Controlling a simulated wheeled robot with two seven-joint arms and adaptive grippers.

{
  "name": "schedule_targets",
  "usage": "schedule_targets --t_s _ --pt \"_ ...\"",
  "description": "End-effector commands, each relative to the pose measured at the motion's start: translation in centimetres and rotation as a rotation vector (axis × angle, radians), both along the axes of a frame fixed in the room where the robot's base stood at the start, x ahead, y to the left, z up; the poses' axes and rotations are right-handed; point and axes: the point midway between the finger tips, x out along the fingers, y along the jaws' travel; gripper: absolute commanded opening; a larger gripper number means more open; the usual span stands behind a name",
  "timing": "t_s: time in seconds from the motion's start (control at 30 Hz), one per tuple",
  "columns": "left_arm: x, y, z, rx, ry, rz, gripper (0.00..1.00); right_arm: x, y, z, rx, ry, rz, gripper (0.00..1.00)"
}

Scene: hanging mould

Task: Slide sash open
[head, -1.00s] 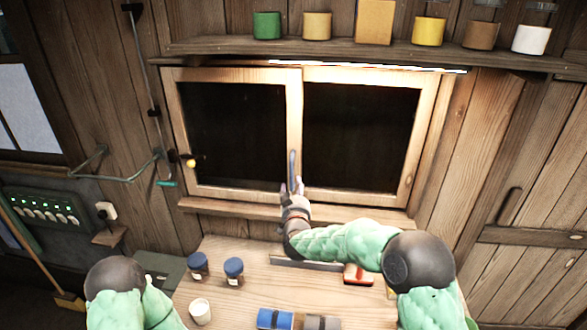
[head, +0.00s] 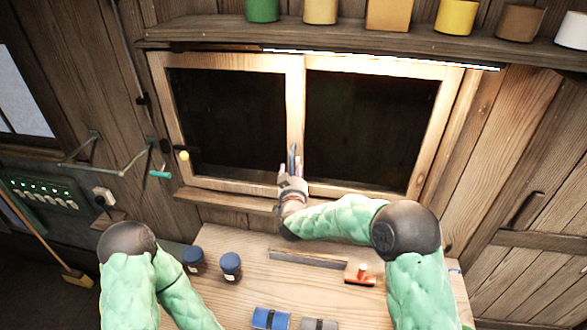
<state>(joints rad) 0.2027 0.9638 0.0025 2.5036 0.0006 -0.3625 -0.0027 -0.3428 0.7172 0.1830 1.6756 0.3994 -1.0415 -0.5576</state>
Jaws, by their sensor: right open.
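The wooden window (head: 228,187) has two dark panes side by side, with light frames meeting at a middle upright (head: 295,100). A slim grey-blue handle (head: 293,152) stands upright low on that middle upright. My right gripper (head: 291,168) is open at the handle's lower part, with fingers pointing up towards the window. Its fingers appear on either side of the handle; whether they touch it I cannot tell. My left arm comes in at the lower left, and its gripper is out of view below the picture edge.
A shelf (head: 330,42) with several pots runs above the window. On the workbench (head: 240,292) are two dark jars (head: 231,267), a long grey bar (head: 307,258), a red-based tool (head: 360,275) and a blue roll (head: 270,318). A wall bracket (head: 110,168) juts out at left.

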Motion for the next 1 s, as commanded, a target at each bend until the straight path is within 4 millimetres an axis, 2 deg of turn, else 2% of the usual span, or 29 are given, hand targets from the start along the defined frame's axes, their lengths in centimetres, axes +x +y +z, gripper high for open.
schedule_targets --t_s 0.07,0.2,0.23,0.47,0.67,0.87,1.0 --pt "0.0 0.0 0.0 0.0 0.0 0.0 0.4 0.0 0.0 0.0 0.0 0.0 0.0 0.46" --pt "0.0 0.0 0.0 0.0 0.0 0.0 0.4 0.0 0.0 0.0 0.0 0.0 0.0 0.06" --pt "0.0 0.0 0.0 0.0 0.0 0.0 0.4 0.0 0.0 0.0 0.0 0.0 0.0 0.0" --pt "0.0 0.0 -0.1 0.0 0.0 0.0 0.4 0.0 -0.1 0.0 0.0 0.0 -0.001 0.0" --pt "0.0 0.0 -1.1 0.0 0.0 0.0 0.4 -0.1 -1.8 -0.1 0.0 -0.001 -0.003 0.0" --pt "0.0 0.0 -3.4 0.0 0.0 0.0 0.4 -0.4 -6.2 -0.3 0.001 -0.004 -0.01 0.0" --pt "0.0 0.0 -5.7 0.0 0.0 0.0 0.4 -1.0 -10.3 -0.5 0.001 -0.004 -0.011 0.0"
